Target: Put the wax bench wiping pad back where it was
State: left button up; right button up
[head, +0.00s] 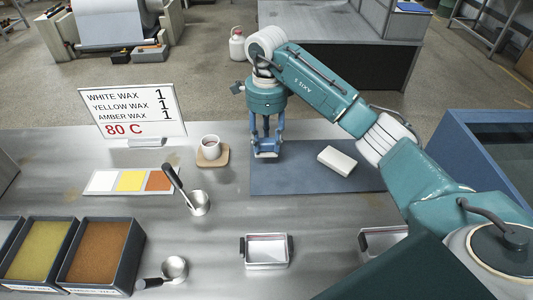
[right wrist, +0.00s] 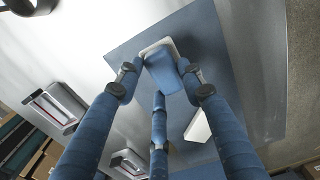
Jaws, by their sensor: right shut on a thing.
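My right gripper (head: 266,148) points down at the left end of the blue-grey mat (head: 300,182). It is shut on a small block with a blue top and a pale base, which looks like the wiping pad (right wrist: 166,74). In the right wrist view the pad sits between the fingertips of the right gripper (right wrist: 160,80), over or on the mat's edge area. I cannot tell whether it touches the mat. In the head view the fingers hide most of it. My left gripper is not in view.
A white block (head: 337,160) lies on the mat. A cup (head: 210,143) on a brown coaster stands just left of the gripper. Ladles (head: 199,203), a metal tray (head: 267,251), wax bins (head: 105,250), colour swatches (head: 130,181) and a sign (head: 130,113) occupy the bench.

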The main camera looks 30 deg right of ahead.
aim_at(267, 151)
jog(key=shift+f, duration=1.05)
notch_tip(267, 151, down, 4)
jog(key=shift+r+p, duration=0.25)
jog(key=shift+p, duration=0.3)
jog(key=shift+f, duration=0.15)
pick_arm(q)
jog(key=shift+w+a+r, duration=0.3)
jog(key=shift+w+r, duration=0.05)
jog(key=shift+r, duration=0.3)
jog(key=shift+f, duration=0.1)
pick_arm(e)
jog(key=shift+f, duration=0.1)
jog(key=o, duration=1)
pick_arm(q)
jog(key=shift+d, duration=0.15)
